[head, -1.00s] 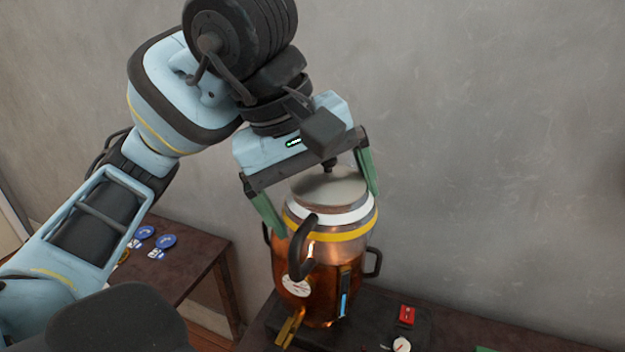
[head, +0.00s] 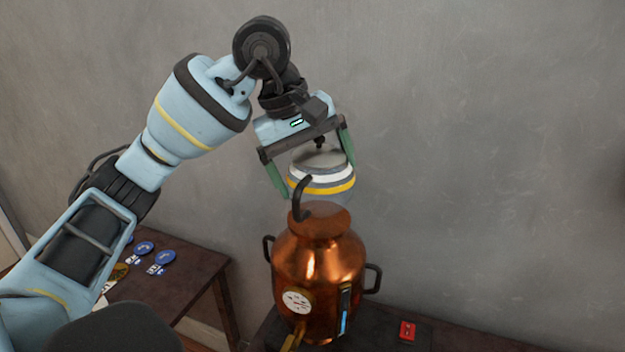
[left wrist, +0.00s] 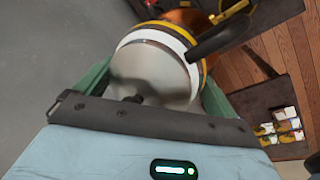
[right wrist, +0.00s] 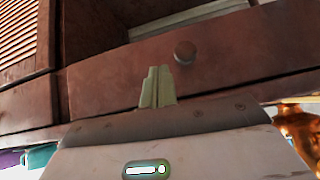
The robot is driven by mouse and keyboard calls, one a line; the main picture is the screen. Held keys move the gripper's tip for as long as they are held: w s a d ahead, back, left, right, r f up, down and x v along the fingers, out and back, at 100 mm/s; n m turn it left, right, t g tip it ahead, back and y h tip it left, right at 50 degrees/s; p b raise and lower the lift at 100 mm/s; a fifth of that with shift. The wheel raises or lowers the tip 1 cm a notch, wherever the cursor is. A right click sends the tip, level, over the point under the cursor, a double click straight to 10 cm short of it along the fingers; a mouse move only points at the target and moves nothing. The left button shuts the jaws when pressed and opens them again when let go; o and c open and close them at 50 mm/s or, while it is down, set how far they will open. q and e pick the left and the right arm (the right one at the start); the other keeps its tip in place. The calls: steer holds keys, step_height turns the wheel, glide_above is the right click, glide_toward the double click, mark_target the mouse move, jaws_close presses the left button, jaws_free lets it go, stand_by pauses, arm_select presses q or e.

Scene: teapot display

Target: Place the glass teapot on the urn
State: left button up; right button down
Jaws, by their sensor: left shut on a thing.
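The glass teapot (head: 335,186) has white and yellow bands, a grey lid and a black handle. My left gripper (head: 318,178) is shut on it, fingers on either side of its upper part. The copper urn (head: 325,262) stands below with a gauge and side handles. The teapot is upright or nearly so at the urn's top; I cannot tell whether they touch. The left wrist view shows the teapot's lid (left wrist: 150,72) close up, with the urn partly hidden behind. My right gripper (right wrist: 157,88) is shut, its fingers together and empty.
The urn is on a dark table with a red switch (head: 407,330). A side table (head: 190,285) on the left holds blue round items (head: 164,257). A grey wall is behind. The right gripper faces a wooden drawer with a knob (right wrist: 185,51).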

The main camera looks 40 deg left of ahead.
arm_select(q)
steer(key=shift+w+a, duration=0.6)
steer(key=shift+w, duration=0.2)
steer(key=shift+w+a+f, duration=0.1)
steer(key=shift+f, duration=1.7)
steer(key=shift+f, duration=0.1)
steer(key=shift+f, duration=0.15)
steer(key=o, duration=0.8)
steer(key=shift+v, duration=3.95)
